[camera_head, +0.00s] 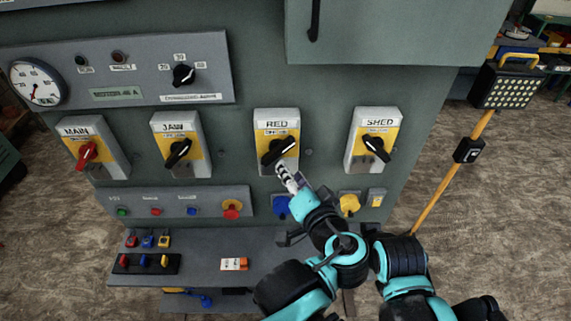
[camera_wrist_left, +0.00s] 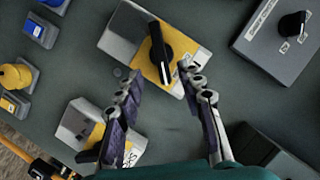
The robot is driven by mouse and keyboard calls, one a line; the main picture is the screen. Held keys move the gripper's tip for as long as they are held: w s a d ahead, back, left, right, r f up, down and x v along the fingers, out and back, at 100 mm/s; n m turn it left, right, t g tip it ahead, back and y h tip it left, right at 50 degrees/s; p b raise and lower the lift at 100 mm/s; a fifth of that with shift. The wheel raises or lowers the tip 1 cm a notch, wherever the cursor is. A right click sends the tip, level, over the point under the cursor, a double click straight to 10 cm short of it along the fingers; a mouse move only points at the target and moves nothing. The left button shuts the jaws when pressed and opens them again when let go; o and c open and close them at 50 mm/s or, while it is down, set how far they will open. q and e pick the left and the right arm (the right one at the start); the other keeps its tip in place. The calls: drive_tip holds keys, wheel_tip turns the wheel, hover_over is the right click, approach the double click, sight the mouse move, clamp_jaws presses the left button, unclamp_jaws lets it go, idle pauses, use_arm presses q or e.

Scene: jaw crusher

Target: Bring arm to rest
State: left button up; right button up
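My left gripper (camera_head: 289,179) is at the lower edge of the RED switch (camera_head: 268,127), just below its black handle (camera_head: 279,150). In the left wrist view the two fingers (camera_wrist_left: 159,76) are spread with nothing between them. The black switch handle (camera_wrist_left: 160,50) lies just beyond the fingertips; whether they touch it I cannot tell. My arm rises from the bottom right of the head view. A second switch is partly hidden behind a finger in the wrist view. My right gripper does not show.
The MAIN (camera_head: 95,148), JAW (camera_head: 181,144) and SHED (camera_head: 373,141) switches flank the RED one. A gauge panel (camera_head: 130,72) is above. A button panel (camera_head: 178,203) and a shelf (camera_head: 200,245) with padlocks and tags are below. A work lamp (camera_head: 507,86) stands on the right.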

use_arm(q)
drive_tip(key=shift+s+d+r, duration=0.15)
drive_tip(key=shift+s+r, duration=0.05)
drive_tip(key=shift+s, duration=0.35)
drive_tip(key=s+a+f+n+g+h+b, duration=0.2)
drive_tip(key=s+a+f+n+g+b, duration=0.1)
drive_tip(key=a+f, duration=0.7)
drive_tip(key=s+a+f+n+g+h+b, duration=0.2)
drive_tip(key=s+a+f+n+g+b, duration=0.1)
drive_tip(key=a+f, duration=0.8)
wheel_tip(320, 180, down, 2)
drive_tip(key=s+g+b, duration=0.1)
drive_tip(key=s+b, duration=0.1)
drive_tip(key=b, duration=0.1)
drive_tip(key=shift+a+b, duration=0.25)
drive_tip(key=shift+b, duration=0.1)
